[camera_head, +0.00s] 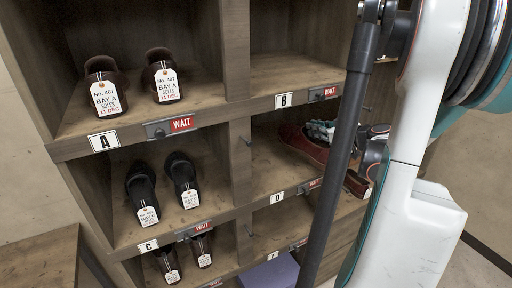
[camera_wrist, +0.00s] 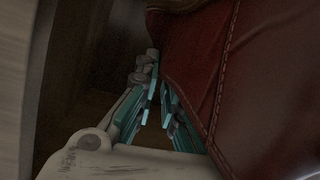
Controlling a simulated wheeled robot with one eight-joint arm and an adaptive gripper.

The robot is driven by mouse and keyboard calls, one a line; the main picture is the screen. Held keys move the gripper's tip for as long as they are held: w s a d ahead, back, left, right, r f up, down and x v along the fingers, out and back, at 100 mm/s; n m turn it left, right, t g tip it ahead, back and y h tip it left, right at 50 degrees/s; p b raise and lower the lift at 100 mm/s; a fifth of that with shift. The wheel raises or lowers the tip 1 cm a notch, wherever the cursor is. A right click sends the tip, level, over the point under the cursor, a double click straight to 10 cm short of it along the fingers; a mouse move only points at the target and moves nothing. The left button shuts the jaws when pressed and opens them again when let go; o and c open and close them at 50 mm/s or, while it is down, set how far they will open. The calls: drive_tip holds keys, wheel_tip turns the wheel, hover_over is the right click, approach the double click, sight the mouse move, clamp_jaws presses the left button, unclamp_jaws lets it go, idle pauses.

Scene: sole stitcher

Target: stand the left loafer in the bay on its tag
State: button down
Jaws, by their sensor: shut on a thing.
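A dark red leather loafer (camera_head: 305,146) is in bay D, the middle right bay, and its stitched side (camera_wrist: 255,80) fills the right of the wrist view. My gripper (camera_head: 320,130) is at its upper edge in the head view. The teal fingers (camera_wrist: 163,105) are close together against the red leather, shut on the loafer. More red leather (camera_head: 357,185) shows right of my dark rod; I cannot tell if it is the same shoe. No tag on the red loafer can be read. Bay D's label (camera_head: 276,197) is on the shelf edge below.
Brown shoes (camera_head: 100,75) with Bay A tags stand in bay A, and black shoes (camera_head: 143,186) with Bay C tags in bay C. Bay B (camera_head: 290,72) looks empty. A purple box (camera_head: 271,276) is low down. Upright dividers (camera_head: 240,150) bound the bays closely.

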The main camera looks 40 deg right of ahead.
drive_tip(key=w+a, duration=1.1)
drive_tip(key=w, duration=0.3)
drive_tip(key=shift+w+f+b, duration=0.15)
drive_tip(key=shift+f+b, duration=0.45)
drive_tip(key=shift+f, duration=1.2)
drive_tip(key=shift+w+f+b, duration=0.15)
drive_tip(key=shift+f+b, duration=0.45)
drive_tip(key=shift+f, duration=1.2)
drive_tip(key=shift+s+r, duration=0.1)
drive_tip(key=c, duration=2.1)
unclamp_jaws()
drive_tip(key=o, duration=0.4)
